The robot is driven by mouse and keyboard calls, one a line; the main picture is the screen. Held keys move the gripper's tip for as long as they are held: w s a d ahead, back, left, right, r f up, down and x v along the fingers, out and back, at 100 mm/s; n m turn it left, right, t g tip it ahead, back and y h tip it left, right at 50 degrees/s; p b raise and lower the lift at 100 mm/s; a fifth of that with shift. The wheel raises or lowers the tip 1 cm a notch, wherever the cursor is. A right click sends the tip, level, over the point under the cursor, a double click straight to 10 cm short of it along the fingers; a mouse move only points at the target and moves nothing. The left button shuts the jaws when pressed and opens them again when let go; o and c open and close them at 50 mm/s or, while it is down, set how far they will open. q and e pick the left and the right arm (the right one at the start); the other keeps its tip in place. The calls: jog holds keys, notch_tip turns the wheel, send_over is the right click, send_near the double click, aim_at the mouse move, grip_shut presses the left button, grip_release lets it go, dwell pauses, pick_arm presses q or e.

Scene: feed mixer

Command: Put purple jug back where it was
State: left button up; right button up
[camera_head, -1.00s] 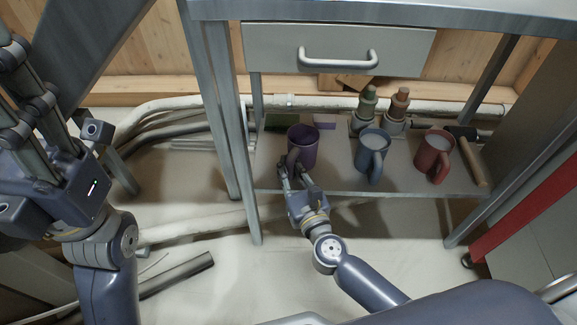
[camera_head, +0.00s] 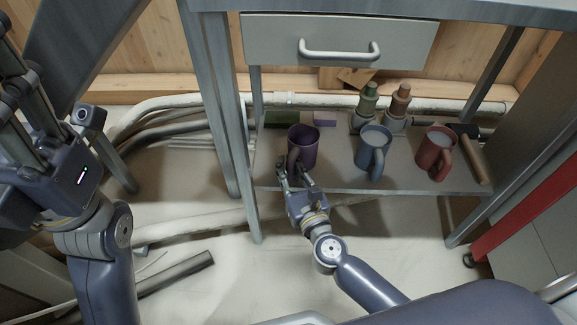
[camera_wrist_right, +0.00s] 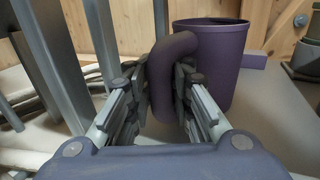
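The purple jug (camera_head: 304,146) stands upright on the left part of the lower shelf (camera_head: 335,178), its handle toward me. My right gripper (camera_head: 292,172) is at the jug's front. In the right wrist view the jug (camera_wrist_right: 222,70) fills the upper middle, and its handle (camera_wrist_right: 167,75) lies between the finger pads of my right gripper (camera_wrist_right: 163,95). The pads sit close against both sides of the handle, with no clear gap. My left gripper (camera_head: 12,70) is raised at the left edge, partly cut off; its fingertips are not clear.
A blue mug (camera_head: 373,148) and a red mug (camera_head: 435,150) stand to the right on the shelf. Behind are two bottles (camera_head: 369,98) and a small purple block (camera_head: 325,119). A hammer (camera_head: 474,155) lies at the right. A table leg (camera_head: 240,160) is close left of my right gripper.

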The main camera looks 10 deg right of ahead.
jog(key=shift+o, duration=1.4)
jog(key=s+d, duration=0.1)
jog(key=s, duration=1.1)
jog(key=shift+d, duration=0.15)
jog(key=shift+f, duration=0.1)
